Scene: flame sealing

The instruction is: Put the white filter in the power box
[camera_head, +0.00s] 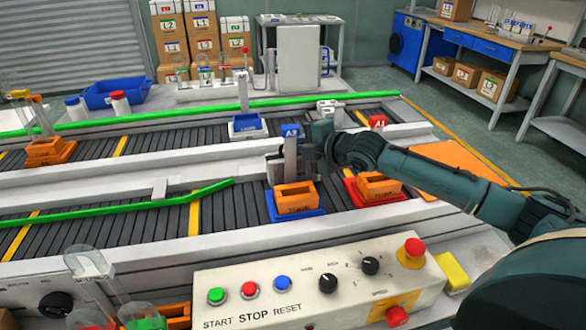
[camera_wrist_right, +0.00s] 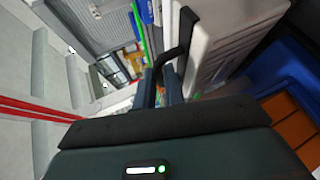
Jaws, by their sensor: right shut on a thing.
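My right gripper (camera_head: 306,150) reaches in from the right over the middle rail, just behind the post with the blue A3 label (camera_head: 291,131). In the right wrist view its fingers (camera_wrist_right: 163,88) are shut on a bent black handle (camera_wrist_right: 172,52). A white panel (camera_wrist_right: 222,38) stands right beside the handle; I cannot tell whether they are joined. What is gripped is hidden in the head view. I cannot surely pick out the white filter or the power box. My left gripper is not in view.
An orange box (camera_head: 295,197) stands on a blue tray (camera_head: 317,213), close to my right gripper. Another orange box (camera_head: 378,187) is to its right. The control panel (camera_head: 330,285) with a red stop knob (camera_head: 411,252) fills the front. Green rails (camera_head: 110,204) border the conveyors.

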